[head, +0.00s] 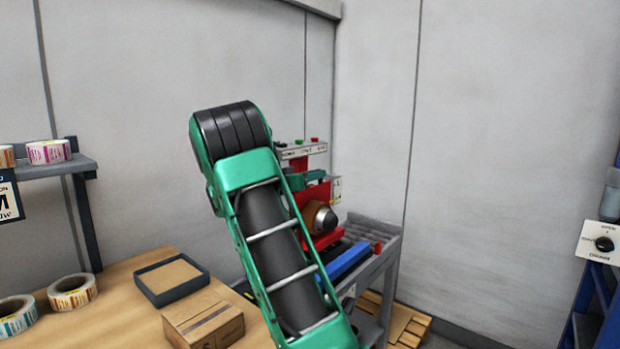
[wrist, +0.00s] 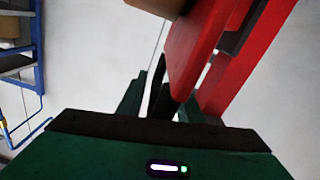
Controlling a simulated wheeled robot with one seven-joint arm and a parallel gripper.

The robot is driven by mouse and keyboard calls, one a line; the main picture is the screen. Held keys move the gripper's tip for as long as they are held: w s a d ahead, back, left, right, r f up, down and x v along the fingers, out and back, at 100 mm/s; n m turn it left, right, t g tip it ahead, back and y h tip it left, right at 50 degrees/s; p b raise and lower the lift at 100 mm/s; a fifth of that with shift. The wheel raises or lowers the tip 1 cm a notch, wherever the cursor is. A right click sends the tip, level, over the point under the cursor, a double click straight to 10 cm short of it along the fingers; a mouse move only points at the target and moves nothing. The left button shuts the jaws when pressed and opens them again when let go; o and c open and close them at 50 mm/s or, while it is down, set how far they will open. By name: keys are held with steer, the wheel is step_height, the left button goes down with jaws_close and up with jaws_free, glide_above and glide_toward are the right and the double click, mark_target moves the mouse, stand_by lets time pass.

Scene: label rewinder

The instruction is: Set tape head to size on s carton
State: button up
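The taping machine stands on a grey roller stand behind my green arm in the head view. Its red tape head (head: 318,238) carries a brown tape roll (head: 317,217) with a metal hub. A small brown carton (head: 204,322) with a partly cut-off mark sits on the wooden table. In the wrist view the dark fingers of my gripper (wrist: 160,98) are beside a red plate (wrist: 192,45) of the machine. Whether they touch it, or are open or shut, I cannot tell.
A dark tray (head: 151,296) with a brown inside and label rolls (head: 73,292) are on the table (head: 120,325). A blue bar (head: 348,262) crosses the roller stand (head: 375,240). A dial panel (head: 603,242) is at far right. The wall limits the room behind.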

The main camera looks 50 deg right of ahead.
steer(key=a, duration=1.1)
steer(key=shift+w, duration=0.1)
stand_by(0.4)
